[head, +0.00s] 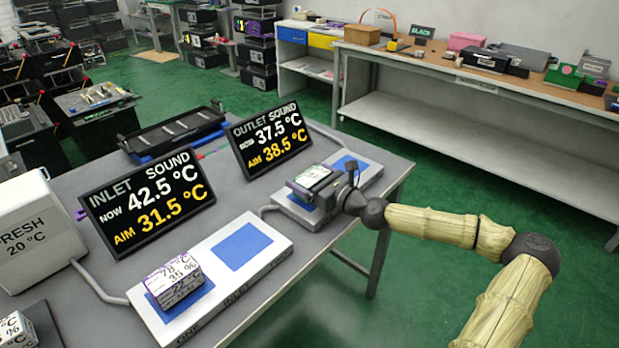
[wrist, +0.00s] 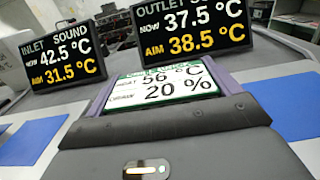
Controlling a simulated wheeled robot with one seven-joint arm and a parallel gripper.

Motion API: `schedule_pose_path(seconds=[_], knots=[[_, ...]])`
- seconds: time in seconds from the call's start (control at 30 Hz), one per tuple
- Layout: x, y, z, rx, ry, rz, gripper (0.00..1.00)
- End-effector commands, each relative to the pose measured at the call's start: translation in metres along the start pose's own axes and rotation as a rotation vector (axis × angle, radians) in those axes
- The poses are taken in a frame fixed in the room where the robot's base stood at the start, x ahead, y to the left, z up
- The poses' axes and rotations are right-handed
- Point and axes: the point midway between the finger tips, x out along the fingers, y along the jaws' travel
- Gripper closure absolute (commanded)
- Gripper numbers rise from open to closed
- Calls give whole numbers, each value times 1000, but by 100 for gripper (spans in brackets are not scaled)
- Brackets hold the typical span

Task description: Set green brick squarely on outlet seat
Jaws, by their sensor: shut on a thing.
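The green brick (head: 313,175) has a white top label with green trim. In the wrist view the brick (wrist: 160,85) reads 56 °C and 20 %. My gripper (head: 307,184) is shut on it, one finger on each side. Brick and gripper are over the left blue pad of the white outlet plate (head: 373,174), below the outlet screen (head: 268,138). The gripper hides most of that pad and the brick's lower part, so I cannot tell whether the brick touches it. The plate's right blue pad (head: 352,163) is bare.
The inlet plate (head: 190,336) carries a purple-trimmed brick (head: 173,281) on its near pad; its other pad (head: 241,246) is bare. The inlet screen (head: 147,201), a white FRESH box (head: 30,235) and a dark tray (head: 175,135) stand on the grey table.

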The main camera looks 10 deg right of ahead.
Motion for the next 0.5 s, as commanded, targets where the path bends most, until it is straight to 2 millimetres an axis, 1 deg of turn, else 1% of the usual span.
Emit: schedule_pose_path(seconds=[0.07,0.1,0.13,0.17,0.47,0.5], knots=[[0,0,-2,0,-1,0,43],[0,0,-2,0,0,1,9],[0,0,-2,-1,0,1,3],[0,0,-2,-1,0,1,0],[0,1,1,-1,0,1,0],[-2,0,0,1,0,0,0]])
